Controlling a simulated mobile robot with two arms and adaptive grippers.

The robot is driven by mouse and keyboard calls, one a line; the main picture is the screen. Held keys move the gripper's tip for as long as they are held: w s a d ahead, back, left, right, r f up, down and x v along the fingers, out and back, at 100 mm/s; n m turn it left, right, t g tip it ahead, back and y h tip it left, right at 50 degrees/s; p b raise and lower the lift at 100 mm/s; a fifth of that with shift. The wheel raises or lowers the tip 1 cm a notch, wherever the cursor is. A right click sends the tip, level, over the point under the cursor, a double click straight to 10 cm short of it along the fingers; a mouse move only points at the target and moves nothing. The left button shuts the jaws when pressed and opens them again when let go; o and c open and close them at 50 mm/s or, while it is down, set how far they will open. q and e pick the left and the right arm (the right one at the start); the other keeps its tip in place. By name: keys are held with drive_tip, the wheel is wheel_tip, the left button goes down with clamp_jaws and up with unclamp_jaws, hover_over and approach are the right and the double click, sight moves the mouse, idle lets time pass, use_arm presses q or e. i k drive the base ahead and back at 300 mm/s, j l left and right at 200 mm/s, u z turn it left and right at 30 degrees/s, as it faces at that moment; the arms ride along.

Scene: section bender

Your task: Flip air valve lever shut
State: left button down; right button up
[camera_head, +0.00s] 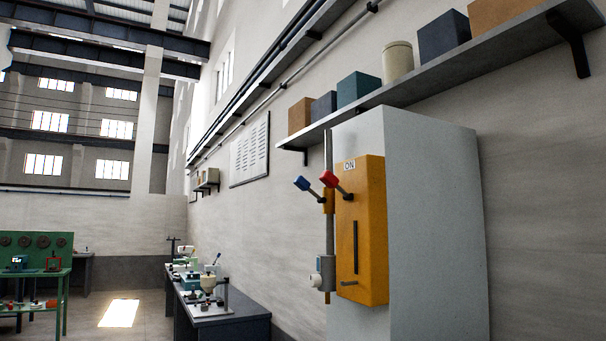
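A yellow-orange box (372,230) is fixed to the front of a tall pale grey cabinet (435,220) against the right wall. A vertical pipe (328,235) runs beside its left edge. A lever with a blue grip (302,184) slants up and to the left from the pipe. A lever with a red grip (327,179) slants up and to the left at the box, near a white label reading "ON" (349,165). The frames do not name which lever is the air valve's. Neither of my grippers is in view.
A shelf (430,76) with several boxes and a pale canister (397,61) runs above the cabinet. A dark workbench (230,322) with equipment stands along the wall to the left. A green bench (62,280) is at far left. Open floor (100,331) shows between the benches.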

sight(299, 181)
drive_tip(key=i+j+z, duration=0.25)
drive_tip(key=i+j, duration=0.25)
drive_tip(key=j, duration=0.15)
drive_tip(key=i+j+z, duration=0.3)
drive_tip(key=i+j, duration=0.15)
drive_tip(key=j, duration=0.3)
drive_tip(key=i+j+z, duration=0.1)
drive_tip(key=j, duration=0.3)
drive_tip(key=i+j+z, duration=0.15)
drive_tip(key=j, duration=0.25)
drive_tip(key=i, duration=0.1)
